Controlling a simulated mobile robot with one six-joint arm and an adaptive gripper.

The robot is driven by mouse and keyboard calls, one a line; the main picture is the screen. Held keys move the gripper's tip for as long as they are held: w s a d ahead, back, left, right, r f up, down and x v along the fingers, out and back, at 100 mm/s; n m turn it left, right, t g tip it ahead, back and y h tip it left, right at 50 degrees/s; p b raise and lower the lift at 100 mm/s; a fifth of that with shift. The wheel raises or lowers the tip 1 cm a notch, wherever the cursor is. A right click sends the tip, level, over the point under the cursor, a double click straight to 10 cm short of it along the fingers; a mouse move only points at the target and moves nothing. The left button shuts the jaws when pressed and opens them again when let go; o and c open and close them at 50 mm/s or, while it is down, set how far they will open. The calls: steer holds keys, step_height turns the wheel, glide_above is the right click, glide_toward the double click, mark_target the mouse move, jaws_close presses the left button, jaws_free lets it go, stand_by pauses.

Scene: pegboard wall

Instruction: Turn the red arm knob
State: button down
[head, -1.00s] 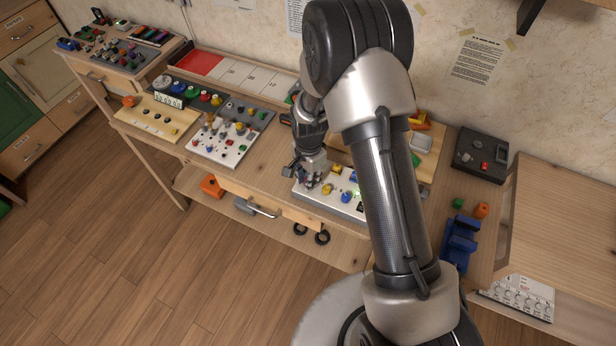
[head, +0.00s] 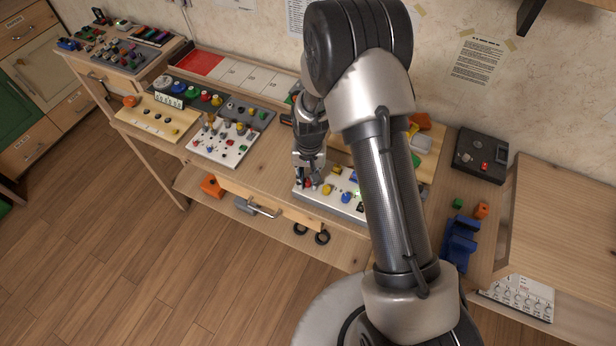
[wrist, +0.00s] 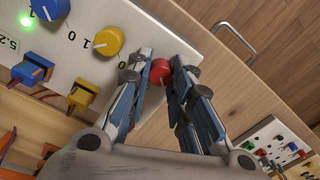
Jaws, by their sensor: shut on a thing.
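The red arm knob (wrist: 160,71) sits at the end of a white control panel (wrist: 95,65), between my gripper's fingertips in the wrist view. My gripper (wrist: 160,78) is shut on the red knob, one finger on each side. In the head view my gripper (head: 309,184) points down over the left end of the white panel (head: 338,200). The red knob is mostly hidden by the fingers there. A yellow knob (wrist: 108,41) and a blue knob (wrist: 50,8) stand in line beside it, with printed 0 and 1 marks. A green light (wrist: 26,21) is lit on the panel.
Blue (wrist: 36,69) and yellow (wrist: 88,95) parts stand along the panel's other side. Another white panel with small knobs (head: 226,143) stands to the left on the bench. Bare wood lies between the panels.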

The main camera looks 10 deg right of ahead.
mark_target(308, 180)
steer(key=shift+n, duration=1.1)
steer(key=c, duration=1.4)
jaws_free()
step_height(308, 180, up, 12)
steer(key=shift+d+r, duration=0.1)
steer(key=shift+d, duration=0.05)
